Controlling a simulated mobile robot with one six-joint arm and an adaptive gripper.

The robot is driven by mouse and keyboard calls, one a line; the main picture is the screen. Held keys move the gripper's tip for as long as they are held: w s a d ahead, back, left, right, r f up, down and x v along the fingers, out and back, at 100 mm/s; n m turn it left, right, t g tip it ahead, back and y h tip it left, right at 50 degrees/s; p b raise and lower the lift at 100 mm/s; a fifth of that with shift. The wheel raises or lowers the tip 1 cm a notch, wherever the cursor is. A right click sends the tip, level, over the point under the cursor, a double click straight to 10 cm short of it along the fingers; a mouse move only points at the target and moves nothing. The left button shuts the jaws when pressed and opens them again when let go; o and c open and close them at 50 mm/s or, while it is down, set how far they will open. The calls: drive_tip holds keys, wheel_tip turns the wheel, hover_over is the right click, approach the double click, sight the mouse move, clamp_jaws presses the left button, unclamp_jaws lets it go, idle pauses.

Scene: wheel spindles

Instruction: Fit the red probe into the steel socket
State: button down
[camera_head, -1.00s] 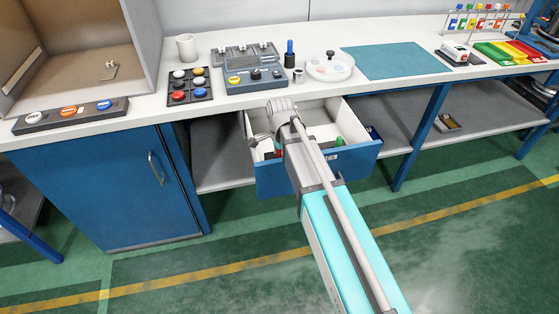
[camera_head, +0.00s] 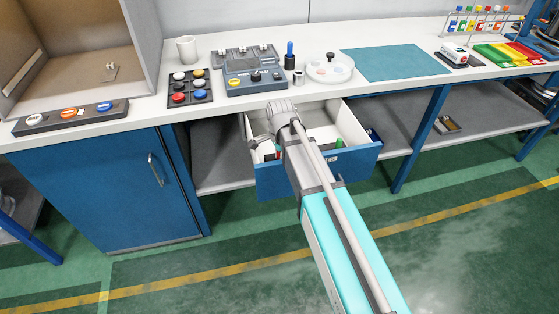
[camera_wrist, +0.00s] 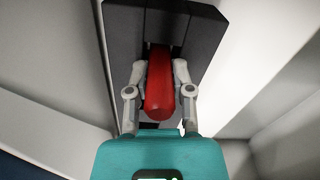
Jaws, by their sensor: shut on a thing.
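The red probe (camera_wrist: 160,88) is between the two grey fingers of my gripper (camera_wrist: 160,70) in the wrist view. My gripper is shut on it. The far end of the probe lies at a dark grey block (camera_wrist: 205,40) with a slot; I cannot tell whether it still sits in the slot. In the head view my arm reaches into the open drawer and hides most of the gripper. A small steel cylinder (camera_head: 298,77), which looks like the socket, stands on the bench beside a blue and black upright probe (camera_head: 290,54).
The open blue drawer (camera_head: 350,166) has white walls close around my gripper; a green item (camera_head: 339,142) lies inside. On the bench are a grey control device (camera_head: 255,72), a round white tray (camera_head: 330,70) and a clear teal mat (camera_head: 395,62). A cabinet stands left.

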drive_tip(key=shift+r, duration=0.1)
wheel_tip(320, 180, up, 10)
drive_tip(key=p, duration=1)
idle(0.9)
wheel_tip(320, 180, up, 20)
drive_tip(key=p, duration=2)
drive_tip(key=shift+r+p, duration=0.2)
drive_tip(key=shift+p, duration=0.15)
drive_tip(key=shift+s, duration=0.15)
